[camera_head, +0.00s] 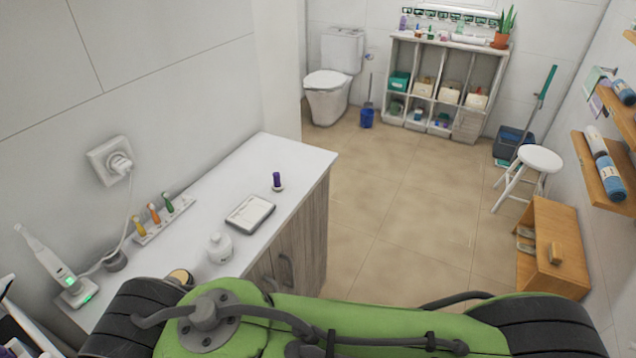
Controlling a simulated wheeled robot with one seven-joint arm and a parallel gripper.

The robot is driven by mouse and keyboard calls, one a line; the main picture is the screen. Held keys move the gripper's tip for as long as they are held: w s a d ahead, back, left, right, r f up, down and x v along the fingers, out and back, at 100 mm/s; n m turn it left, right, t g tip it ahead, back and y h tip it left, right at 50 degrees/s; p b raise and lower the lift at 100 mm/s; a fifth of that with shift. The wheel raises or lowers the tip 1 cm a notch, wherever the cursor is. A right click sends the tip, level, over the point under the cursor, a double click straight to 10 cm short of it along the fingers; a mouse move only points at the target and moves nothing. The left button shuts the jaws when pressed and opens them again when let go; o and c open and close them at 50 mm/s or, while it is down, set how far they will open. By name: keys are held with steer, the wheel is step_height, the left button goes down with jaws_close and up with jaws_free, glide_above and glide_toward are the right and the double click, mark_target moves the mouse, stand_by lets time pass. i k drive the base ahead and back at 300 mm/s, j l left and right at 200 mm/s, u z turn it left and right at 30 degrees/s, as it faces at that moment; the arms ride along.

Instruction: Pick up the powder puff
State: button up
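No powder puff can be made out for certain. A small round tan thing (180,276) lies on the white counter (291,153) near its front, partly hidden behind my arm. It may be the puff, but too little of it shows to tell. My green and black arm crosses the bottom of the view, in front of the counter's near end. My gripper is not in view.
The counter holds a white round bottle (220,248), a flat case (250,213), a purple-topped item (277,181), a rack (165,222) of coloured brush heads and an electric toothbrush (50,265). A white stool (540,158) and wooden bench (553,250) stand right. Mid-floor is clear.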

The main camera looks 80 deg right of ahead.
mark_target(277, 186)
steer(key=z, duration=2.5)
